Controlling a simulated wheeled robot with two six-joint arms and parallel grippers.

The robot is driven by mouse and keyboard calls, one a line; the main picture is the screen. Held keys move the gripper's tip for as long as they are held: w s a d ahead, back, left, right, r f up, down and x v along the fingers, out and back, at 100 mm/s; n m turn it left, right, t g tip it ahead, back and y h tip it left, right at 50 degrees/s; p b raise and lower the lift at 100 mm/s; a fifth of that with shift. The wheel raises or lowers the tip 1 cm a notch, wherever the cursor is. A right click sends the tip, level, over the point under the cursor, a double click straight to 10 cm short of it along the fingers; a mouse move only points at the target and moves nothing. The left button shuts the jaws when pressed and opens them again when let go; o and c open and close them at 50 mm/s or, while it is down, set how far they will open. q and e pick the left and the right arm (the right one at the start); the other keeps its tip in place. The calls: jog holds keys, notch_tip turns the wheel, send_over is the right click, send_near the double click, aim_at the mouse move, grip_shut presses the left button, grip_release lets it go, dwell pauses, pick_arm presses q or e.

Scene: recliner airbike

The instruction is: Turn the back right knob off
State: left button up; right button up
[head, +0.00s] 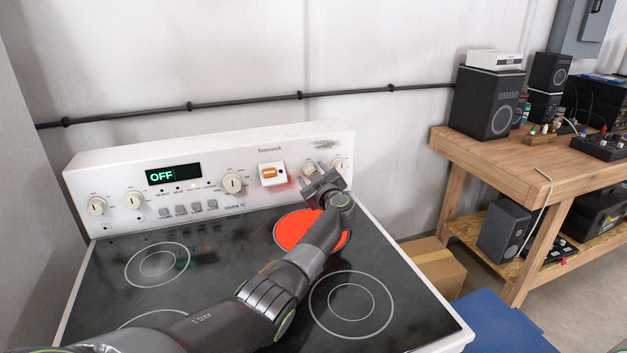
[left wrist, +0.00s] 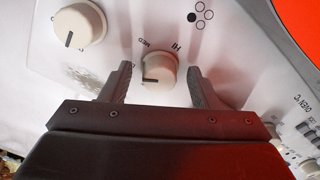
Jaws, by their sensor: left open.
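The stove's back panel (head: 110,167) has two white knobs at its right end. The left one of this pair (head: 308,168) sits between the fingers of my left gripper (head: 320,182). In the left wrist view, this knob (left wrist: 160,71) has its dark mark pointing left, with HI and MED printed beside it. The fingers are open on both sides of it, with small gaps. The outer right knob (head: 340,165) is outside the fingers; it also shows in the left wrist view (left wrist: 80,25). The back right burner (head: 295,228) glows red. My right gripper is out of view.
An orange-lit switch (head: 270,173), an oven knob (head: 232,183) and a display (head: 173,174) reading OFF are further left on the panel. My left arm crosses the black cooktop (head: 235,245). A wooden workbench (head: 555,165) stands right, with a cardboard box (head: 433,266) near it.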

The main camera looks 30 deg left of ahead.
pick_arm(q)
jog(key=c, duration=1)
jog(key=shift+o, duration=0.2)
jog(key=shift+n, duration=0.4)
jog(key=shift+n+p, duration=0.4)
jog(key=shift+n, duration=0.6)
jog(key=n, duration=0.2)
jog(key=shift+n, duration=0.3)
jog(key=n, duration=0.2)
jog(key=shift+n, duration=0.3)
jog(key=shift+n+b, duration=0.45)
jog(key=shift+n, duration=1.55)
